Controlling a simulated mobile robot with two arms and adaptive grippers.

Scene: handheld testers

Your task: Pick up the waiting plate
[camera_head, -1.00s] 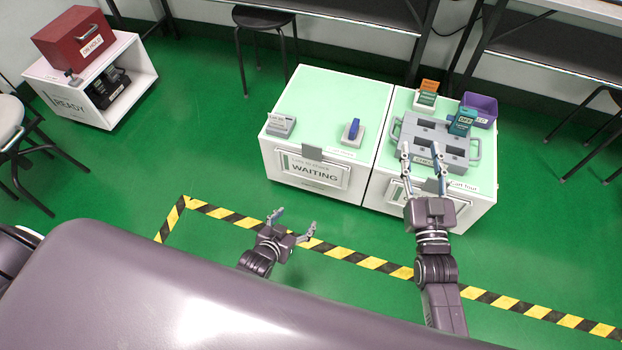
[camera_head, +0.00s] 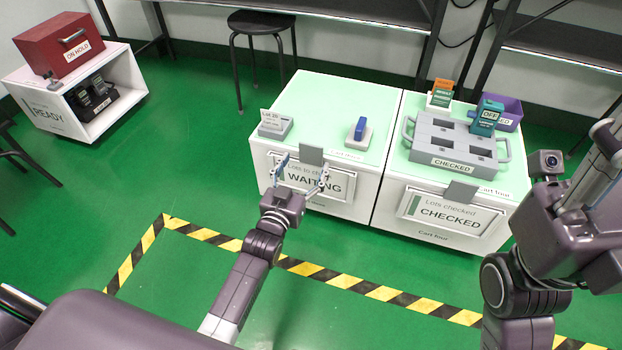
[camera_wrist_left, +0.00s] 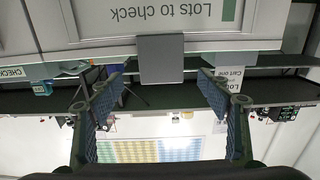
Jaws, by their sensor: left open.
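The waiting plate (camera_head: 342,189) is a white framed sign reading "WAITING" on the front of the left white cart. A grey tab (camera_head: 311,155) stands at its top edge. In the left wrist view the plate (camera_wrist_left: 120,18) appears upside down, with the tab (camera_wrist_left: 160,58) hanging between my fingers in the picture. My left gripper (camera_head: 302,176) is open and empty in front of the plate, fingers either side of the tab's line. It covers part of the lettering. Whether it touches the plate is unclear. My right arm (camera_head: 560,215) is raised at the right; its fingers are not clear.
A grey lot holder (camera_head: 275,126) and a blue-handled block (camera_head: 358,133) stand on the waiting cart. Striped floor tape lies in front.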

